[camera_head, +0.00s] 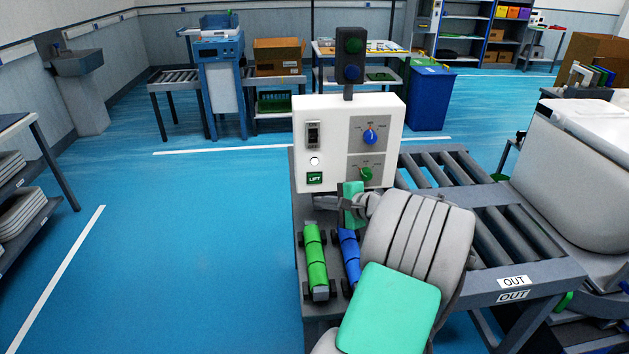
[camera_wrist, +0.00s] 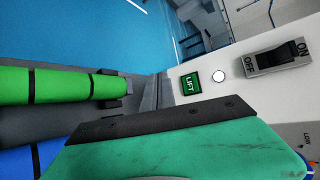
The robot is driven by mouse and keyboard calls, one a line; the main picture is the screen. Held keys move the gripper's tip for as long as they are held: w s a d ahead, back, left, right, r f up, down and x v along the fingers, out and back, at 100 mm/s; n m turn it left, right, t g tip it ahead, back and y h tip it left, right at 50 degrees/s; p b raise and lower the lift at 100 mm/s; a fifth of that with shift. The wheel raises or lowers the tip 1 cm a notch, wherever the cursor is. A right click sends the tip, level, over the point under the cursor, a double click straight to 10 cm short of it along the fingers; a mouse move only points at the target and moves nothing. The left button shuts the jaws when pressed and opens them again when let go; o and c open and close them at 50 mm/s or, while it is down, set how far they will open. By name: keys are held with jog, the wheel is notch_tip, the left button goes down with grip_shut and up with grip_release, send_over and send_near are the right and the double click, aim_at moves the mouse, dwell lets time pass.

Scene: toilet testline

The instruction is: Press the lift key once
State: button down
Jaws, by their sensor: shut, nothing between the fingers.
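The lift key is a small green square labelled LIFT (camera_head: 314,178) at the lower left of the white control panel (camera_head: 334,135). In the wrist view the lift key (camera_wrist: 190,84) is in plain sight just beyond the dark front edge of my gripper (camera_wrist: 160,120). In the head view my gripper (camera_head: 328,203) is just below the panel's lower edge, below and slightly right of the key. It appears shut and empty, apart from the key. My arm partly hides it in the head view.
Above the key are a round white button (camera_head: 314,161) and an ON/OFF rocker switch (camera_head: 313,135). A blue knob (camera_head: 370,137) and a green knob (camera_head: 366,174) are to the right. A roller conveyor (camera_head: 485,220) stands right.

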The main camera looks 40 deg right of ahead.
aim_at(315, 178)
jog(key=shift+w+d, duration=0.7)
jog(key=shift+w, duration=0.35)
jog(key=shift+w+d, duration=0.7)
jog(key=shift+w, duration=0.3)
jog(key=shift+w+d, duration=0.7)
jog(key=shift+w, duration=0.35)
jog(key=shift+w+d+p, duration=0.2)
jog(key=shift+w+p, duration=0.15)
jog(key=shift+p, duration=0.15)
